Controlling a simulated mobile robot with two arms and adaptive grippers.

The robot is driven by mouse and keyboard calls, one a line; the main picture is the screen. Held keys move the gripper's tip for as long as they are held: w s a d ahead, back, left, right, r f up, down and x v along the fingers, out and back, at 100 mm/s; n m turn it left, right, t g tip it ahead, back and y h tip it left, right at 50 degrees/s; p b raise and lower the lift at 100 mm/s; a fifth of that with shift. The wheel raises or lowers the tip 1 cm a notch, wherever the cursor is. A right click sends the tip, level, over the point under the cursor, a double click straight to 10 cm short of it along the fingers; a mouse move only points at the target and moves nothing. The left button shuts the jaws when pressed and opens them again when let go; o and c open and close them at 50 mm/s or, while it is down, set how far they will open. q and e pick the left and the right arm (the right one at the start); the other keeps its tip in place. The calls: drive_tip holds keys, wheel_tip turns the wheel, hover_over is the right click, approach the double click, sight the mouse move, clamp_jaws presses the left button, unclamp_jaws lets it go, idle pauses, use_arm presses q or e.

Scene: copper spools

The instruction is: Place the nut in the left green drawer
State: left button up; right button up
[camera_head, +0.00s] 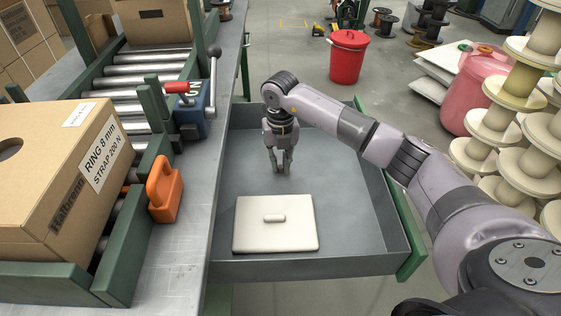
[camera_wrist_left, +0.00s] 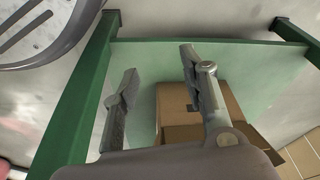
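No nut can be made out in either view. My right gripper (camera_head: 281,170) points down inside an open grey drawer (camera_head: 352,190) with green side edges. Its fingers are close together, and the drawer floor shows behind them. Whether they are fully shut or hold something small is too small to tell. My left gripper (camera_wrist_left: 160,68) shows only in the left wrist view. Its two fingers are spread apart with nothing between them, above a green surface and a cardboard box (camera_wrist_left: 173,110).
A white square lid with a small handle (camera_head: 275,235) lies in the drawer, in front of my right gripper. The workbench (camera_head: 190,240) on the left carries a roller conveyor, a labelled carton (camera_head: 60,190) and an orange object (camera_head: 164,188). A red bin (camera_head: 347,60) and spools stand beyond.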

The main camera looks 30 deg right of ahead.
sight(281, 166)
drive_tip(key=o, duration=0.5)
drive_tip(key=shift+r, duration=0.1)
use_arm(q)
drive_tip(key=f, duration=0.1)
drive_tip(key=s+f+p, duration=0.1)
drive_tip(key=f, duration=0.2)
drive_tip(key=shift+s+a+f+p, duration=0.1)
drive_tip(key=shift+s+f+p, duration=0.2)
drive_tip(key=shift+s+f, duration=0.1)
use_arm(e)
wheel_tip(281, 166, up, 12)
